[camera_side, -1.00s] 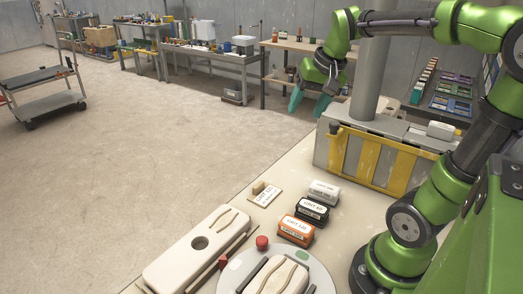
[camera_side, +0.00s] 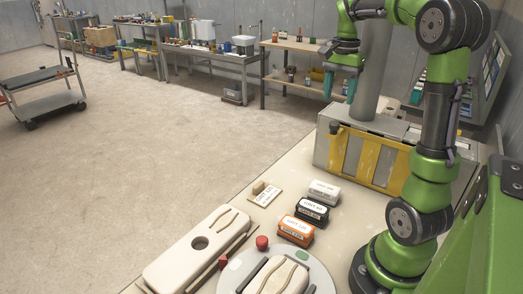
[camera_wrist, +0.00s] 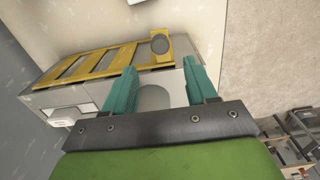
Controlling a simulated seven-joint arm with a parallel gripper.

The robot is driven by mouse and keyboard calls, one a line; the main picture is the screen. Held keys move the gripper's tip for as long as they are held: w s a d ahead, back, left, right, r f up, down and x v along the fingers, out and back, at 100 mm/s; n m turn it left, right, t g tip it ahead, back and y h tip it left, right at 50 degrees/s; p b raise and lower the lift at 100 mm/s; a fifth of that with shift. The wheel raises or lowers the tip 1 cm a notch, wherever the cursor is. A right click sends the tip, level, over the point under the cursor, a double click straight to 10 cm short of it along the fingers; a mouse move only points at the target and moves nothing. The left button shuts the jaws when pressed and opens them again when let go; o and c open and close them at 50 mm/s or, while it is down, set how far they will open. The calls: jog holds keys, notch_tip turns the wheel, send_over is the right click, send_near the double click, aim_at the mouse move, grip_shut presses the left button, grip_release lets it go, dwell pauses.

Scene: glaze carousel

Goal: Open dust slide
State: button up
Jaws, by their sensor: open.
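A yellow barred slide (camera_side: 372,160) runs along the front of a grey box (camera_side: 322,150) at the back of the bench. A dark round knob (camera_side: 334,128) sits at its left end. In the wrist view the yellow slide (camera_wrist: 88,66) lies beyond my fingers, with the knob (camera_wrist: 160,45) at its right end. My gripper (camera_side: 340,87) is open and empty, with teal fingers pointing down, above and behind the box's left end in the side picture. In the wrist view the gripper (camera_wrist: 160,82) frames part of the grey box, apart from the knob.
A grey post (camera_side: 370,70) rises behind the box, close to my gripper. White, black (camera_side: 312,211) and orange (camera_side: 296,230) boxes stand on the bench before it. A round turntable (camera_side: 318,278), a red knob (camera_side: 262,242) and a long pale block (camera_side: 185,260) are nearer the front.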

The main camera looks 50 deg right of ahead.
aim_at(335, 123)
notch_tip(335, 123, down, 10)
jog(key=shift+r, duration=0.2)
jog(key=shift+c, duration=0.3)
